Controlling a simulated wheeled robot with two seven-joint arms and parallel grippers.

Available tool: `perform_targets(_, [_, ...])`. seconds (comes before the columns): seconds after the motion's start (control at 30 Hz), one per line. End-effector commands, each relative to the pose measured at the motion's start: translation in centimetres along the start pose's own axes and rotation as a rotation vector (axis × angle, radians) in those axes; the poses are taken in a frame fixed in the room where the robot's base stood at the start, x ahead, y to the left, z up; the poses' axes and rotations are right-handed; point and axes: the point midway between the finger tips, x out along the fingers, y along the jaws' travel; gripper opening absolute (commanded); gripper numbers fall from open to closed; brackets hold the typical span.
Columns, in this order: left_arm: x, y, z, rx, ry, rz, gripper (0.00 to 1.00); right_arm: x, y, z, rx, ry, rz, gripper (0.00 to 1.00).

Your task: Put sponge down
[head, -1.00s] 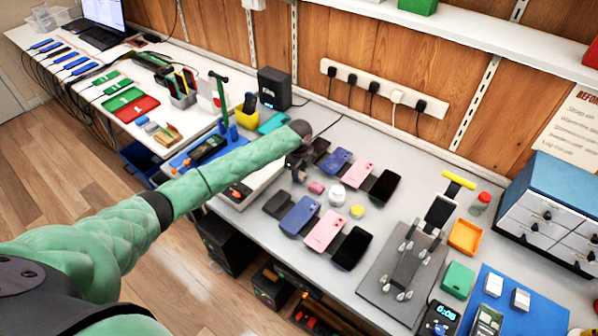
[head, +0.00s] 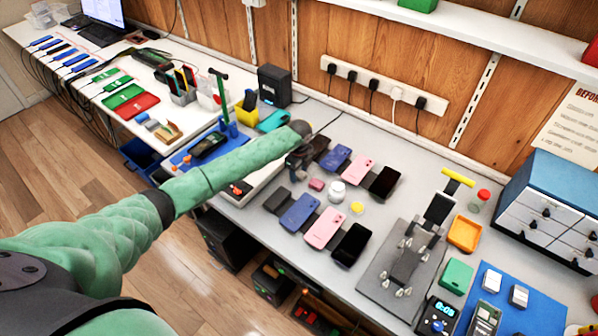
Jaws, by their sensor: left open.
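My left gripper (head: 297,162) is at the end of the green-sleeved arm, over the grey bench top beside the back row of phones. It is small and dark here, partly hidden by the wrist, and its jaws are open with nothing seen between them. A small pink block (head: 316,184), which may be the sponge, lies on the bench just below and right of the gripper, apart from it. A white jar (head: 337,190) and a flat yellow round piece (head: 357,207) stand close to the block. My right gripper is not in view.
Several phones lie in two rows around the jar, such as a blue one (head: 299,211) and a pink one (head: 324,228). A grey clamp plate (head: 378,285) and an orange tray (head: 465,233) are to the right. A black box (head: 274,86) stands behind my arm.

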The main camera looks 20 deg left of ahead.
Motion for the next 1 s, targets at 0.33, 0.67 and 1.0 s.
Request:
perform_targets(0.33, [-4.5, -0.1, 0.1, 0.001, 0.0, -0.004, 0.53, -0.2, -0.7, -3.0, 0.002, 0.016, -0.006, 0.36])
perform_targets(0.67, [-10.3, -0.1, 0.0, 0.0, -0.001, -0.003, 0.53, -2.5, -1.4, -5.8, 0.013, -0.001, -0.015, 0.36])
perform_targets(1.0, [-12.2, 0.0, 0.0, 0.0, 0.0, -0.001, 0.53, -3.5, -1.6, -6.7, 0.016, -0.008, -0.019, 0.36])
